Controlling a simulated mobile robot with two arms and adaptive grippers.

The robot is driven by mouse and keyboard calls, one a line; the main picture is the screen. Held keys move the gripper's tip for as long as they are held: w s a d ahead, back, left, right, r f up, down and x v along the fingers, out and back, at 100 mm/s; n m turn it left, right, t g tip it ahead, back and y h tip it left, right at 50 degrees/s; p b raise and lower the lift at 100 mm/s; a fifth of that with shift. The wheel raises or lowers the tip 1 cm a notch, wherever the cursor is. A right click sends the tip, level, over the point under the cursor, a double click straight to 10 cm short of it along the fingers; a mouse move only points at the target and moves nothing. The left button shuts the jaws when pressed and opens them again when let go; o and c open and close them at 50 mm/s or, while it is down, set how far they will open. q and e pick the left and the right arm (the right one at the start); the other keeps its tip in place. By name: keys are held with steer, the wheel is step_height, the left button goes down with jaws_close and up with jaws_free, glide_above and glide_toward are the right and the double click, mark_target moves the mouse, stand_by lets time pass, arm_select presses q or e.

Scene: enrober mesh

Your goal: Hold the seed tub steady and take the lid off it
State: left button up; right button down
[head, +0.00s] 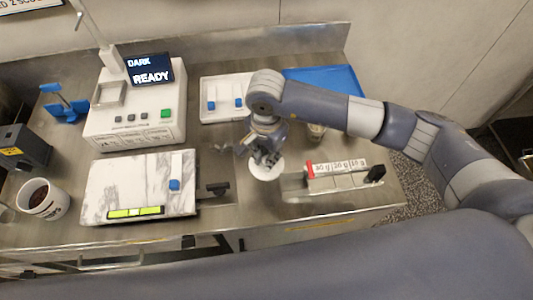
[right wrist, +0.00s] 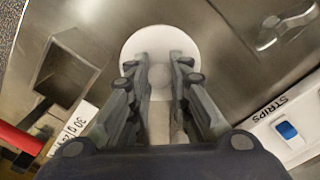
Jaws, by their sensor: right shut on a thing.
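A round white disc with a small knob in its middle, which looks like the tub lid (head: 267,169), is under my right gripper (head: 262,156) near the front of the metal table. In the right wrist view the lid (right wrist: 140,42) lies flat at the fingertips. My right gripper (right wrist: 159,75) is shut on its knob, one finger on each side. The tub's wall is not visible below the lid, so I cannot tell whether the lid sits on it. A small jar (head: 316,131) shows partly behind my right arm. My left gripper is not in view.
A marble slab (head: 130,190), a white machine with a READY screen (head: 151,77) and a white mug (head: 43,200) are left. Behind are a strips tray (head: 222,110) and a blue tray (head: 335,84).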

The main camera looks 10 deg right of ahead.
steer(key=shift+f, duration=0.2)
steer(key=c, duration=1.5)
jaws_free()
steer(key=shift+r, duration=0.1)
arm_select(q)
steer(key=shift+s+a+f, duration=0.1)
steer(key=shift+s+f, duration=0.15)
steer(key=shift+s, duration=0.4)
arm_select(e)
steer(key=shift+o, duration=0.2)
